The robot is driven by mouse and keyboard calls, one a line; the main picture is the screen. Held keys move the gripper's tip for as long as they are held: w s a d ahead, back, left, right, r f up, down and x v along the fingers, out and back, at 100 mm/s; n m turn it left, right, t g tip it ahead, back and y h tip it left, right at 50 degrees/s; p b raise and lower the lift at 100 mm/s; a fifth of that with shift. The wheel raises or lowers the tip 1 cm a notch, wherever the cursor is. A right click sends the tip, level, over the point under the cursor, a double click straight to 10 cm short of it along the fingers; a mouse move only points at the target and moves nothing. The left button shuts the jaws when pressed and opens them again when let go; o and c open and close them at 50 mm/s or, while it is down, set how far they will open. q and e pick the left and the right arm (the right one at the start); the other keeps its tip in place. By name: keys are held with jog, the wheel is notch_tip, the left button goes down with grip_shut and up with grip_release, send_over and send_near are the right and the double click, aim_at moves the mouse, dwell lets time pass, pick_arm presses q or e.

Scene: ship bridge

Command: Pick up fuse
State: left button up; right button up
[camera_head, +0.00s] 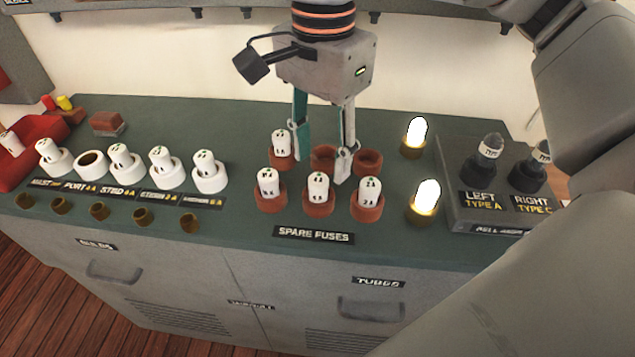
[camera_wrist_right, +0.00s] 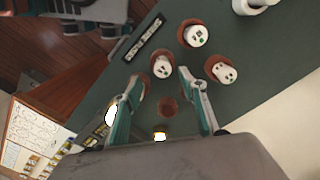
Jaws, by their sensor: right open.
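The front row holds a left fuse (camera_head: 269,183), a middle fuse (camera_head: 318,188) and a right fuse (camera_head: 369,191). A back-left fuse (camera_head: 281,143) stands behind them; the back-middle and back-right sockets (camera_head: 368,162) look empty. My right gripper (camera_head: 322,168) is open and empty, pointing down over the back row. In the right wrist view, the front-middle fuse (camera_wrist_right: 162,68) appears between its fingertips (camera_wrist_right: 160,76); no contact shows. My left gripper is out of view.
At left, white holders carry fuses; the PORT holder (camera_head: 91,163) is empty. Two lit bulbs (camera_head: 427,195) stand right of the spares. A grey box (camera_head: 465,210) with LEFT and RIGHT tubes lies further right. Bare green counter (camera_head: 235,130) shows behind the holders.

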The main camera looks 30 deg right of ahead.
aim_at(319, 178)
jog(key=f, duration=0.6)
jog(key=shift+w+a+b, duration=0.1)
jog(key=shift+w+b, duration=0.15)
jog(key=shift+b, duration=0.15)
grip_shut()
